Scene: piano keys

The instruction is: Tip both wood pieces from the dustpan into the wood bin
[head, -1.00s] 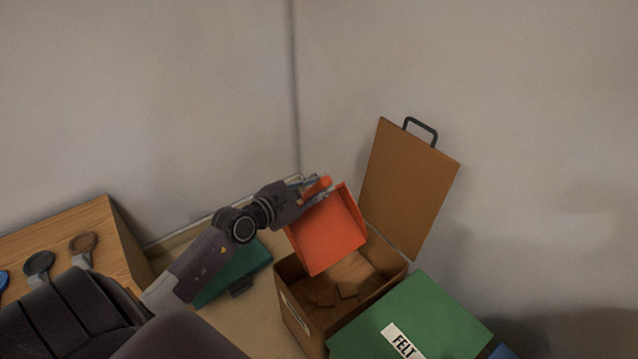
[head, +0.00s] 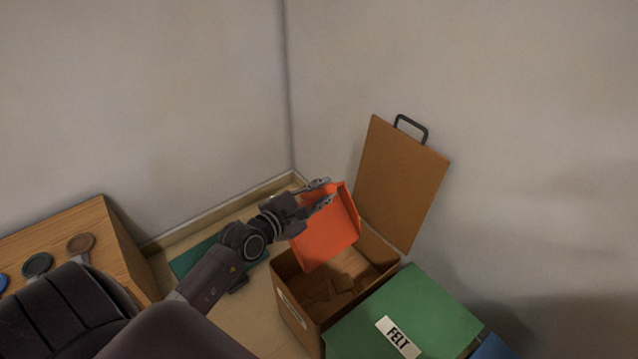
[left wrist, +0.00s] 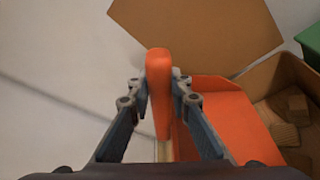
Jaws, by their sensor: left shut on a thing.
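The orange dustpan (head: 326,233) hangs tilted over the back left of the open brown wood bin (head: 299,315), its tray sloping down toward the bin's inside. My left gripper (head: 319,192) is shut on its handle, which shows between the fingers in the left wrist view (left wrist: 159,85). No wood piece shows on the visible part of the tray. Several wood pieces (head: 345,286) lie inside the bin and also show in the left wrist view (left wrist: 285,133). I cannot tell which came from the dustpan. My right gripper is not in view.
The bin's brown lid (head: 402,185) stands open behind it. A green bin lid marked FELT (head: 440,310) is closed at the right, with a blue one (head: 492,347) beyond. A wooden cabinet (head: 125,245) stands at the left. Walls close off the back.

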